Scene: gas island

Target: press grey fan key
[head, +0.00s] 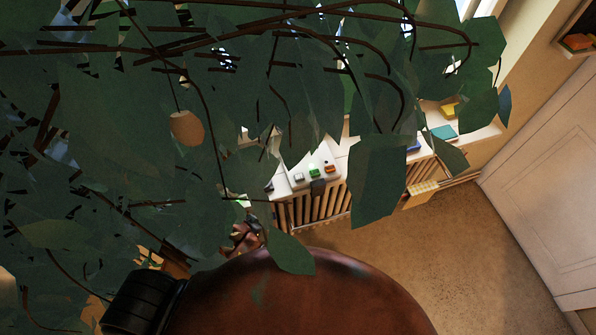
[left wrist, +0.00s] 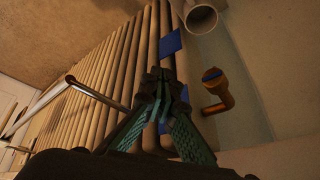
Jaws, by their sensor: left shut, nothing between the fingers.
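In the head view, a pale panel (head: 296,187) lies on the sill beyond the leaves. It bears a small greyish key (head: 298,177), a green key (head: 314,173) and a red key (head: 330,168) in a row. I cannot tell for certain which is the fan key. In the left wrist view, my left gripper (left wrist: 164,83) is shut and empty, in front of wooden slats (left wrist: 115,62). No keys show in that view. Leaves hide much of the head view, and I cannot clearly make out the left gripper there. The right gripper is not seen.
Dense dark leaves (head: 110,110) hang across the left and top of the head view. The wrist view shows an orange pipe fitting (left wrist: 218,92), a pale pipe end (left wrist: 201,18) and a thin metal rod (left wrist: 98,94). Open floor (head: 440,250) lies before a pale door (head: 550,185).

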